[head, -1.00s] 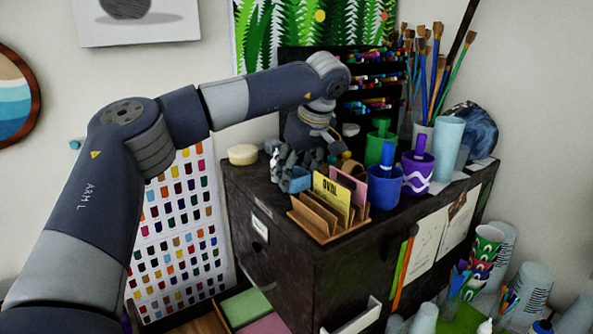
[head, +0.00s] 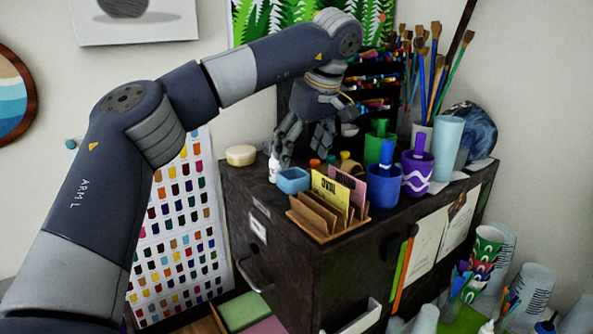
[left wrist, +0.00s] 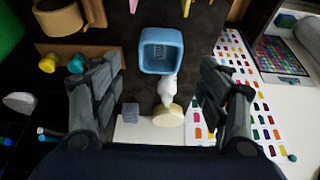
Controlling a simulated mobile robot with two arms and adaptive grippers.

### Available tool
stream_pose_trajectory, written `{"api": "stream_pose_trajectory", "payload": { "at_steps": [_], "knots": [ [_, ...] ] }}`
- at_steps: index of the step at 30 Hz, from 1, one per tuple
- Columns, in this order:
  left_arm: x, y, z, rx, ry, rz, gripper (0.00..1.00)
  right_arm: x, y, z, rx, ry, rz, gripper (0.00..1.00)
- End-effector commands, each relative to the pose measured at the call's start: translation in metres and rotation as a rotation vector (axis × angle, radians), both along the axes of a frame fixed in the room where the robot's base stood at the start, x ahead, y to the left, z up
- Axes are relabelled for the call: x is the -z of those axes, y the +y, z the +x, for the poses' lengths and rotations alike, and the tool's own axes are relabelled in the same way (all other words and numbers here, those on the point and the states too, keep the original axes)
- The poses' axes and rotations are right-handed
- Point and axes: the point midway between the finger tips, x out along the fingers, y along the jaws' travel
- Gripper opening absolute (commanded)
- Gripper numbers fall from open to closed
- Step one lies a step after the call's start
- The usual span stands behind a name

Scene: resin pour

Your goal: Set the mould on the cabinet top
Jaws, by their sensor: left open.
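The mould, a small light-blue open square box (head: 293,180), stands upright on the left part of the dark cabinet top (head: 248,183), behind the wooden card rack. In the left wrist view the mould (left wrist: 161,50) shows from above, with its hollow visible and nothing gripping it. My left gripper (head: 303,150) is open and empty, above and a little behind the mould. In the left wrist view its fingers (left wrist: 160,80) are spread wide and apart from the mould. My right gripper is not in view.
A white bottle (head: 273,168) stands close beside the mould, and a round cream tub (head: 241,155) is farther left. The wooden card rack (head: 330,222) is in front. Blue (head: 384,185) and purple (head: 417,175) cups stand to the right; brushes rise behind.

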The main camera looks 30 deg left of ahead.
Motion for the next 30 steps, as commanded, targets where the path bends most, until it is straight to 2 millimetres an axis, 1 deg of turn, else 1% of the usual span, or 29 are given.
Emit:
{"api": "stream_pose_trajectory", "payload": {
  "at_steps": [1,6,10,15,30],
  "knots": [
    [-0.01,-0.005,-0.001,-0.001,-0.004,0.0,0.69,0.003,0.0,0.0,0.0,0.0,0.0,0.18],
    [-0.037,-0.014,-0.005,-0.001,-0.002,0.0,0.69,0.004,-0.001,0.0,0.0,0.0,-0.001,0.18],
    [-0.046,-0.018,-0.007,-0.001,0.0,0.0,0.69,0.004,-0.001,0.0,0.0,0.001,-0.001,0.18],
    [-0.05,-0.019,-0.008,0.0,0.001,0.0,0.69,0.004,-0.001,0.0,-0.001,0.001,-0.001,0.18],
    [-0.049,-0.019,-0.008,0.0,0.001,0.0,0.69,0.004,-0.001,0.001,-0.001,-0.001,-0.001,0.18]
  ]
}}
